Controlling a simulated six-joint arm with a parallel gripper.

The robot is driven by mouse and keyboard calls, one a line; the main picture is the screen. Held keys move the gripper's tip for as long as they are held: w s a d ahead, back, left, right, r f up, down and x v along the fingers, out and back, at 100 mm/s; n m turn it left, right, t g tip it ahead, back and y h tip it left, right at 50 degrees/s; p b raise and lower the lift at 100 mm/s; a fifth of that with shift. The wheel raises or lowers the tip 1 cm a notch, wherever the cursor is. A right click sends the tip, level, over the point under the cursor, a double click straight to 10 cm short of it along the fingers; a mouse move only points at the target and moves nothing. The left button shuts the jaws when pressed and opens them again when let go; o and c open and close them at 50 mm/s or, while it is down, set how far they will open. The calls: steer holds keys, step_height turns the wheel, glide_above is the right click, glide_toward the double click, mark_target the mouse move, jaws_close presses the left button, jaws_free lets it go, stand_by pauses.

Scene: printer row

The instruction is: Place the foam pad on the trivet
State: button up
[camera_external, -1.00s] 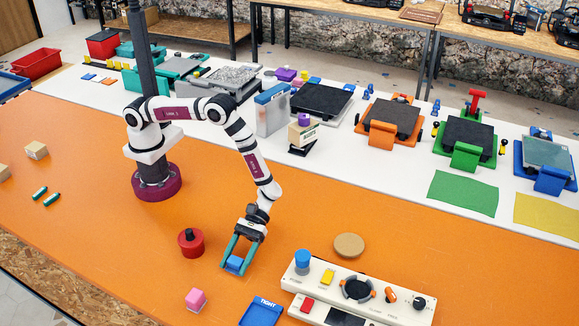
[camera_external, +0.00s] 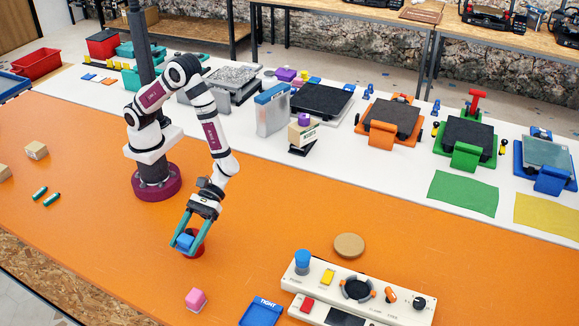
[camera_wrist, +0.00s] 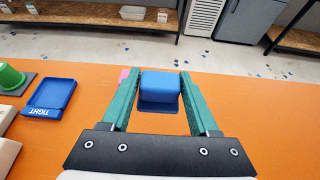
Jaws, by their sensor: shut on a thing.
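My gripper (camera_external: 188,240) is shut on a blue block (camera_external: 184,242), which seems to be the foam pad, and holds it over or in front of the red round thing. In the wrist view the blue block (camera_wrist: 160,84) sits between the two teal fingers, with a darker blue part under it. The round tan disc (camera_external: 349,246), which looks like the trivet, lies flat on the orange table behind the control panel, well to the right of my gripper. Its top is bare. The disc is not in the wrist view.
The red round thing (camera_external: 197,251) is partly hidden by my gripper. A pink block (camera_external: 196,299) and a blue tray marked TIGHT (camera_external: 262,313) lie near the front. A cream control panel (camera_external: 330,290) with knobs stands at right. The orange table between gripper and disc is clear.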

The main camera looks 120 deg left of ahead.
steer(key=w+a+n+t+y, duration=0.1)
steer(key=w+a+n+t, duration=0.2)
steer(key=w, duration=0.4)
steer(key=w+a+n+t+y, duration=0.1)
steer(key=w+a+n+t, duration=0.2)
steer(key=w, duration=0.4)
steer(key=n+t+y, duration=0.6)
steer(key=n, duration=0.2)
glide_above(339, 240)
step_height(339, 240, down, 5)
steer(key=shift+r, duration=0.2)
step_height(339, 240, down, 3)
steer(key=shift+f, duration=0.15)
steer(key=shift+f+m, duration=0.3)
steer(key=shift+f, duration=0.1)
steer(key=o, duration=1.3)
steer(key=shift+f, duration=0.1)
steer(key=shift+o, duration=0.2)
